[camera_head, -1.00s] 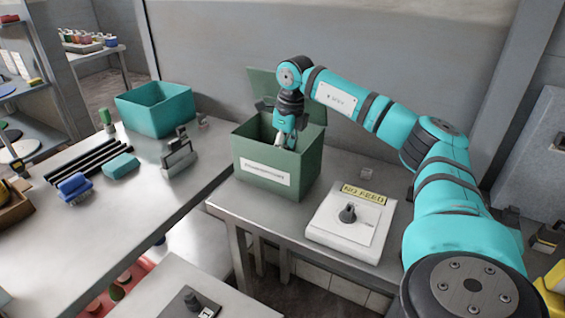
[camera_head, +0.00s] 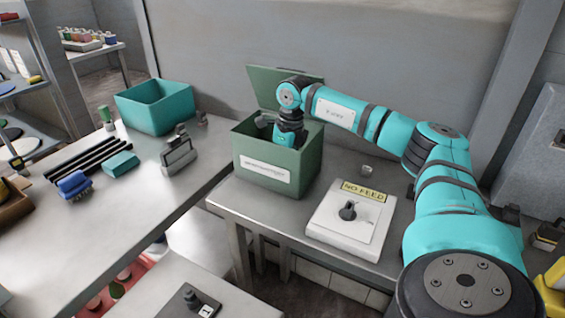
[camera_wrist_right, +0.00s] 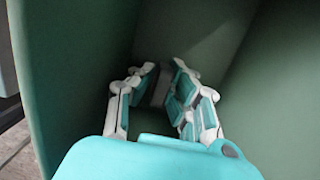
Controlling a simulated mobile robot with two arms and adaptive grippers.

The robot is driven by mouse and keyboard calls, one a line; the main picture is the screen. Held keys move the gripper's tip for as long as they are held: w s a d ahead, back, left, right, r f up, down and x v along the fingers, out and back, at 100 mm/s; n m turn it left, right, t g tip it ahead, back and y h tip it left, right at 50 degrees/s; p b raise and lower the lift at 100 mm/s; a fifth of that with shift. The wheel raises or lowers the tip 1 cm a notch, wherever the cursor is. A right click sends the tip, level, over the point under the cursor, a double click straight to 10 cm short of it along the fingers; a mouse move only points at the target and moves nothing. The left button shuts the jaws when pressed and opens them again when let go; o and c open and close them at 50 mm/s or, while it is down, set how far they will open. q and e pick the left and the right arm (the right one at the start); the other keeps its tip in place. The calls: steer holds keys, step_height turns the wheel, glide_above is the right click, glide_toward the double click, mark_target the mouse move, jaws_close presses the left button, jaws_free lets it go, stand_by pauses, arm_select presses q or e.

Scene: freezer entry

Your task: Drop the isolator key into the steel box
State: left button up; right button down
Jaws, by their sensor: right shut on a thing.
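The green steel box (camera_head: 303,168) stands at the back of the right bench, its lid open and raised at the rear and a pale label on its front. My right gripper (camera_wrist_right: 168,92) reaches down inside it. In the head view the front wall hides its fingers. In the right wrist view the fingers are closed around a small dark grey piece (camera_wrist_right: 157,86), which I take to be the isolator key; its shape is mostly hidden. Green box walls (camera_wrist_right: 75,55) surround the fingers in this view. My left gripper is not in view.
A white switch panel (camera_head: 332,222) with a black knob and a NO FEED tag sits right of the box. A teal bin (camera_head: 157,112), a grey-handled tool (camera_head: 178,157) and a blue brush (camera_head: 74,186) are on the left bench. The wall is close behind.

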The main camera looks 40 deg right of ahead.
steer(key=c, duration=1.6)
jaws_free()
steer(key=shift+r, duration=0.15)
steer(key=shift+r, duration=0.4)
steer(key=r, duration=0.4)
steer(key=s+r, duration=0.1)
steer(key=r, duration=0.7)
steer(key=shift+s+d, duration=0.25)
steer(key=shift+s, duration=0.1)
